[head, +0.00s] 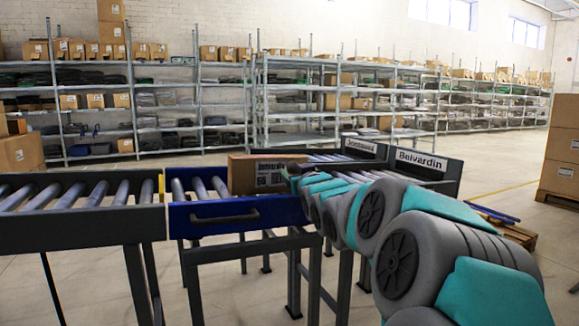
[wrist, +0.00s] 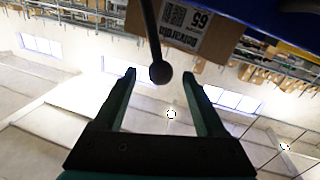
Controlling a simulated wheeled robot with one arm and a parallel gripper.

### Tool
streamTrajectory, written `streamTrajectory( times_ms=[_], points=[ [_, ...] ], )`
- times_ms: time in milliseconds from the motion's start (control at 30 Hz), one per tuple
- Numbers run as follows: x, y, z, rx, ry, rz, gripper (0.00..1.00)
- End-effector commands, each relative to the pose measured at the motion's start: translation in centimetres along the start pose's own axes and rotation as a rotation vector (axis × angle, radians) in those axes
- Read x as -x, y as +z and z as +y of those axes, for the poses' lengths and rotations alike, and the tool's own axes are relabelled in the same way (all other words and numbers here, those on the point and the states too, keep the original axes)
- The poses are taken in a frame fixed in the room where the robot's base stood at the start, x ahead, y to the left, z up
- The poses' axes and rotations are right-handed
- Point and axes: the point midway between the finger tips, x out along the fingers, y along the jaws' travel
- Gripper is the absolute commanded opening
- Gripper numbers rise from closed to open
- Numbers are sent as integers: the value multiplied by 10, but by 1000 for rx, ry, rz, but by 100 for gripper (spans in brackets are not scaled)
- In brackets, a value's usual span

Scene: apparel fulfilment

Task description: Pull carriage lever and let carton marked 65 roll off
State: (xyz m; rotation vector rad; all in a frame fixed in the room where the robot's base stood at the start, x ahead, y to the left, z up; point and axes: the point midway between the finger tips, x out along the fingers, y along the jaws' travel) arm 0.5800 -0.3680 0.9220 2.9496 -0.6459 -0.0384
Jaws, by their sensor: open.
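A brown carton (head: 262,172) with a printed label rides on the blue roller carriage (head: 180,218). In the wrist view the carton (wrist: 205,28) appears upside down, and its label reads 65 and Belvardin. A dark lever (wrist: 151,30) with a round knob at its end comes down from the top of the wrist view. My gripper (wrist: 162,74) is open, with the knob between its two fingertips and a gap to each side. The blue carriage also shows at the upper right of the wrist view (wrist: 280,18).
A roller conveyor (head: 75,200) ends beside the carriage on the left. Behind the carton are two roller lanes; the nearer has a Belvardin sign (head: 422,162), the other sign (head: 360,146) is too small to read. Stacked cartons (head: 562,150) stand far right. Shelves line the back.

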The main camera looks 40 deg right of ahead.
Motion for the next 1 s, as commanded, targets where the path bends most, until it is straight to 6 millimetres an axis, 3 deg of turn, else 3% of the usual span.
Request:
streamTrajectory(
  times_ms=[533, 900, 1000],
  points=[
    [-64, 1, -2, 0, -2, -3, 73],
    [-70, 1, -1, 0, -1, -1, 73],
    [-70, 1, -1, 0, -1, -1, 62]
  ],
)
